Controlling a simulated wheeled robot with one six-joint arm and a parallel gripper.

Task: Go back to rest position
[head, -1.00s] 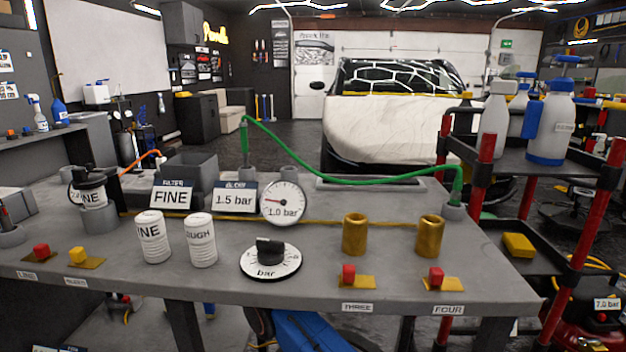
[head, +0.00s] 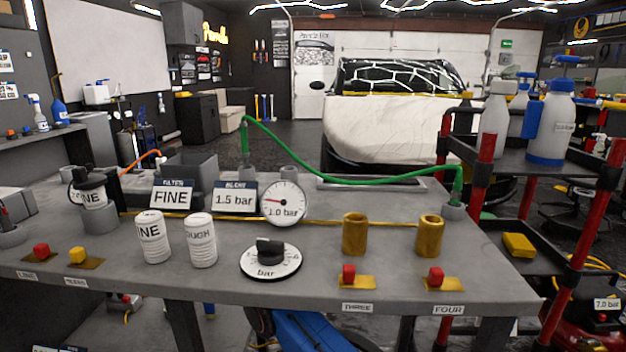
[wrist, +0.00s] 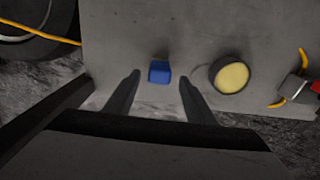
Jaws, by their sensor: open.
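My gripper (wrist: 158,82) shows in the wrist view, its two dark fingers spread apart with nothing held between them. A small blue block (wrist: 159,72) lies beyond the fingertips, seen in the gap between them, on a grey surface (wrist: 190,30). I cannot tell how far below the fingers it is. In the head view my gripper is not visible; only a blue part, likely of my own arm, shows at the bottom under the bench's front edge.
A round yellow-topped piece (wrist: 230,76) sits right of the fingers. In the head view the grey bench (head: 330,275) carries white canisters (head: 201,240), a dial knob (head: 270,257), a gauge (head: 284,203), brass cylinders (head: 355,234) and a green hose (head: 330,170). A red-post cart (head: 484,175) stands right.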

